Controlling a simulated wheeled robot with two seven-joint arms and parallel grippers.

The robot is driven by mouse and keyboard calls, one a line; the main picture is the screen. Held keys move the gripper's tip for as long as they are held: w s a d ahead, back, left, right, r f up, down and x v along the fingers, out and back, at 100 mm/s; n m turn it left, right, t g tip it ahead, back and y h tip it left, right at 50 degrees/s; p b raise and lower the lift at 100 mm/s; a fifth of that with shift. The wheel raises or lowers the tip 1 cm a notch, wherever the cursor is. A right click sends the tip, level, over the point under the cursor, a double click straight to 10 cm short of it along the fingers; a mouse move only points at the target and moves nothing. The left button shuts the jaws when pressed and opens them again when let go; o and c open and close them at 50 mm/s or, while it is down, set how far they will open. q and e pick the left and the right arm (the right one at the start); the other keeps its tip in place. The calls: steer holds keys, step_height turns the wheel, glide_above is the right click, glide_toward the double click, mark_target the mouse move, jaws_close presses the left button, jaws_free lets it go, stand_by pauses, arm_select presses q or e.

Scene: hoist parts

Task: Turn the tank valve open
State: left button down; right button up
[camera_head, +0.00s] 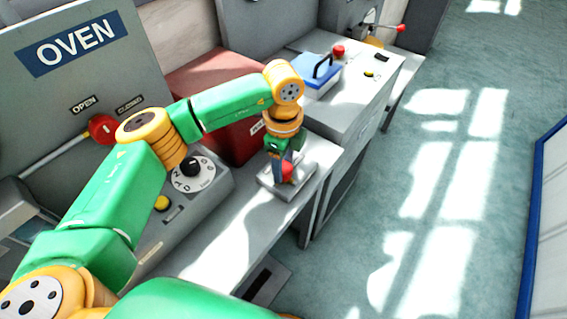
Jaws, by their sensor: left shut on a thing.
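My left arm reaches in from the left, and its gripper (286,172) points down at a grey block on the bench. The gripper is shut on a small red handle (288,174) on top of this block, which looks like the valve. The gripper hides most of the handle, so I cannot tell how far it is turned. A dark red tank (208,78) stands just behind and to the left, partly hidden by my arm. My right gripper is not in view.
An oven panel (60,80) with a red-knobbed lever (102,128) and a dial (193,174) stands at the left. The floor at the right is clear.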

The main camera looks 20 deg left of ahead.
arm_select(q)
steer(key=shift+c, duration=1.3)
jaws_free()
step_height(320, 180, up, 7)
steer(key=shift+r+b, duration=0.1)
steer(key=shift+b, duration=0.55)
steer(key=shift+o, duration=1.3)
step_height(320, 180, up, 4)
steer(key=p, duration=0.3)
steer(key=shift+r+p, duration=0.2)
steer(key=shift+p, duration=0.15)
steer(key=s+d+r+p, duration=0.1)
steer(key=s+d+r, duration=0.1)
steer(key=d, duration=0.4)
steer(key=shift+s+d, duration=0.15)
steer(key=shift+d, duration=0.1)
